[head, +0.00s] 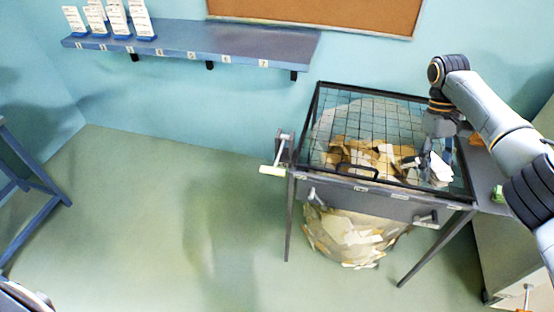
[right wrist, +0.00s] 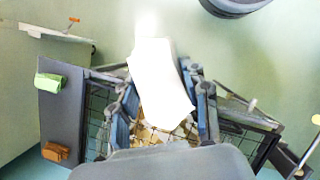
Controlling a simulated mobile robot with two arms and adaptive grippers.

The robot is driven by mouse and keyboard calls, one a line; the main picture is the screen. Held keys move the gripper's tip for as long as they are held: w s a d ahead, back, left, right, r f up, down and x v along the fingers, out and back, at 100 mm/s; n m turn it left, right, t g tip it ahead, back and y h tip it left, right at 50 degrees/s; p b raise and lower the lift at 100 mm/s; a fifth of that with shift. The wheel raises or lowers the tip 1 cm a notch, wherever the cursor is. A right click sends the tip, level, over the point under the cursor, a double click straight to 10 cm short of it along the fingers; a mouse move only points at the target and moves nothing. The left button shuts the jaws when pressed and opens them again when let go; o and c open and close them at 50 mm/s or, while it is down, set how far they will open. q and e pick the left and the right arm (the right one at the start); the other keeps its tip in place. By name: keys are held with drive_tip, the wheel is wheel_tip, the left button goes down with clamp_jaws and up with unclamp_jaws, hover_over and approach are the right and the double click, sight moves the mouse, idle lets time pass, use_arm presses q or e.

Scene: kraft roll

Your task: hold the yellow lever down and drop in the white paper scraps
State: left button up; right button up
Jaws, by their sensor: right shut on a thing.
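A frame with a black wire-grid top (head: 345,97) stands at the right in the head view, with brown and tan scraps (head: 370,160) under the grid. A crank-like lever with a pale yellow grip (head: 272,169) sticks out at its left side, and no gripper is on it. My right gripper (head: 436,172) is over the right front part of the grid. It is shut on white paper scraps (head: 441,168), which also show between its fingers in the right wrist view (right wrist: 160,82).
A large paper-covered round bulge (head: 352,236) hangs below the frame. A grey side surface (right wrist: 60,110) carries a green block (right wrist: 54,84) and a brown block (right wrist: 56,152). A blue shelf (head: 200,42) with white cards is on the wall.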

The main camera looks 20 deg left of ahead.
drive_tip(key=r, duration=0.2)
drive_tip(key=shift+w+d+r+n, duration=0.1)
drive_tip(key=shift+w+r+n, duration=0.2)
drive_tip(key=shift+w+r, duration=0.1)
wheel_tip(320, 180, down, 10)
drive_tip(key=shift+r, duration=0.1)
